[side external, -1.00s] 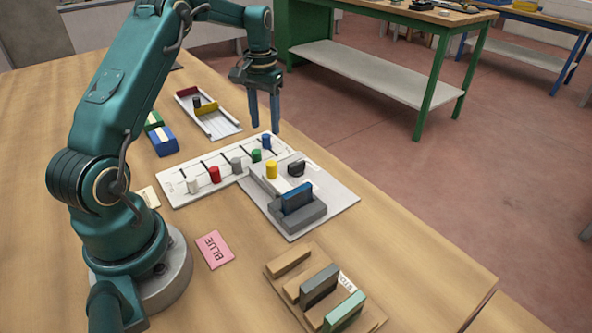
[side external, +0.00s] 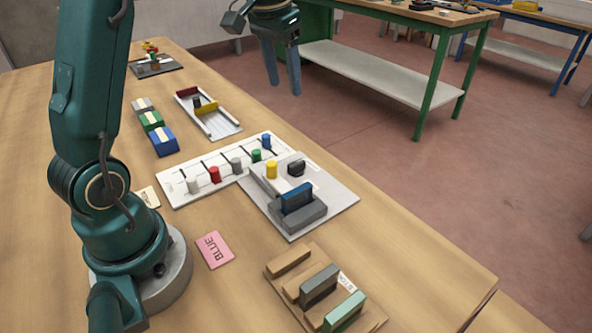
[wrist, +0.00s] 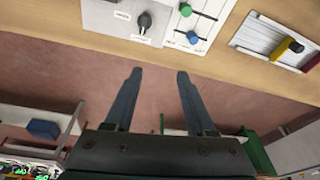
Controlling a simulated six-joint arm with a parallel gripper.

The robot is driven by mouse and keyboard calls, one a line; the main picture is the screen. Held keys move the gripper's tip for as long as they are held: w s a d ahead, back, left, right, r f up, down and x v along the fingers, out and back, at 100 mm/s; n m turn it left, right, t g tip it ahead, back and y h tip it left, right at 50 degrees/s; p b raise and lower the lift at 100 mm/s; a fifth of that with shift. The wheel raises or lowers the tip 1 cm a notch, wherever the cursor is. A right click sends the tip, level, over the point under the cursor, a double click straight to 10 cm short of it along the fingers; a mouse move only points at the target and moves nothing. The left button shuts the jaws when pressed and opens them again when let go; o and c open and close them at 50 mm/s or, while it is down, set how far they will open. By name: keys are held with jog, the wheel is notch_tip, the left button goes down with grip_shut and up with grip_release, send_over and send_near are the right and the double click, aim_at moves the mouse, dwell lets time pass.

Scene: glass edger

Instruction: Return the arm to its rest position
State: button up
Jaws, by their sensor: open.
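My gripper (side external: 281,76) is raised high above the far edge of the table in the side external view, with its fingers pointing down. In the wrist view my gripper (wrist: 157,75) is open, and nothing is between its fingers. It is apart from everything on the table.
On the table (side external: 405,255) stand a white panel (side external: 177,193) with several coloured pegs, a grey-white machine plate (side external: 338,193) holding a blue block, a rack (side external: 283,290) with upright plates, a pink BLUE card (side external: 215,250) and a white tray (side external: 222,124). Coloured blocks (side external: 163,142) sit at left.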

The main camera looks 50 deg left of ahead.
jog(key=s+d+r+m+t, duration=0.2)
jog(key=s+d+r, duration=0.2)
jog(key=s+d, duration=0.5)
jog(key=s+d+f+t+h, duration=0.1)
jog(key=s+d+f, duration=0.2)
jog(key=s+f, duration=0.3)
jog(key=shift+s+d+f, duration=0.3)
jog(key=shift+s+f, duration=0.05)
jog(key=shift+s, duration=0.85)
